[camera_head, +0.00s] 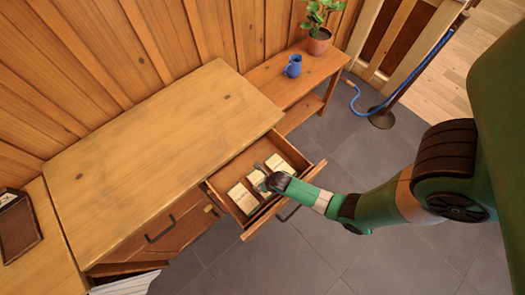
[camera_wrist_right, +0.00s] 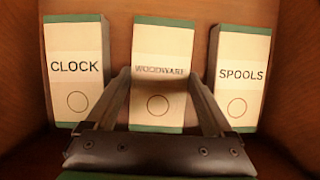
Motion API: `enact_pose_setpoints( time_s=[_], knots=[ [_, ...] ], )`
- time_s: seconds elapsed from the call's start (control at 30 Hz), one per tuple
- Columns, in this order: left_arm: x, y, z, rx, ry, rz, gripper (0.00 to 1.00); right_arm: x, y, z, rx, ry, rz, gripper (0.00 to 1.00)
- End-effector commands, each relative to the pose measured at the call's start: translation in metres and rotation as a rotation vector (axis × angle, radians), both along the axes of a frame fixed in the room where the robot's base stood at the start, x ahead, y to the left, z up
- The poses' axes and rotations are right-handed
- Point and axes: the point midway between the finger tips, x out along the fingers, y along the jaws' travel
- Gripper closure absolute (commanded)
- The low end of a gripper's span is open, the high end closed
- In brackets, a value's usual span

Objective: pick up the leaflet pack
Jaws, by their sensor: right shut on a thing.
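Three cream leaflet packs with green ends lie side by side in an open drawer (camera_head: 254,229). In the right wrist view the left one reads CLOCK (camera_wrist_right: 75,90), the right one reads SPOOLS (camera_wrist_right: 240,85), and the middle pack (camera_wrist_right: 158,105) has a blurred word like WOODWARE. My right gripper (camera_wrist_right: 158,74) reaches into the drawer and is shut on the middle pack, one finger along each side. In the head view my right gripper (camera_head: 262,170) partly covers the packs. The CLOCK pack (camera_head: 242,198) shows at the near left. My left gripper is not in view.
The drawer juts from a wooden counter (camera_head: 165,150). Behind it a low bench (camera_head: 315,70) holds a blue jug (camera_head: 292,66) and a potted plant (camera_head: 318,40). A dark tray (camera_head: 18,228) lies at the far left.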

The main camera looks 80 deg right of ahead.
Motion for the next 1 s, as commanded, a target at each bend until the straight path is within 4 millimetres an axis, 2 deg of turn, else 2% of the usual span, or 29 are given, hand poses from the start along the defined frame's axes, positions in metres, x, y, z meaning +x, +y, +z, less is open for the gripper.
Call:
enact_pose_setpoints(
  time_s=[0.17, 0.27, 0.37, 0.5, 0.67, 0.77, 1.0],
  knots=[
    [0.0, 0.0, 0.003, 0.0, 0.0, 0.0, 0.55, 0.0, 0.0, 0.004, 0.0, 0.0, 0.0, 0.78],
    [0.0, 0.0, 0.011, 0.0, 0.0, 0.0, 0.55, 0.0, 0.0, 0.017, 0.0, -0.001, -0.001, 0.78],
    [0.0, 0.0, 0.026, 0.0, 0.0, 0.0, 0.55, 0.0, 0.0, 0.038, 0.0, -0.002, -0.001, 0.78],
    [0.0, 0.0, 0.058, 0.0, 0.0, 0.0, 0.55, 0.0, 0.0, 0.071, 0.0, 0.0, -0.001, 0.78],
    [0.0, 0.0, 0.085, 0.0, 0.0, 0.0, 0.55, 0.0, 0.0, 0.097, 0.0, 0.0, 0.0, 0.78],
    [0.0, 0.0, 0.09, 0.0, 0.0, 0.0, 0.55, 0.0, 0.0, 0.102, 0.0, 0.0, 0.0, 0.78],
    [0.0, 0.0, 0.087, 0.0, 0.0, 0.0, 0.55, 0.0, 0.0, 0.1, 0.0, 0.0, 0.0, 0.78]
  ],
)
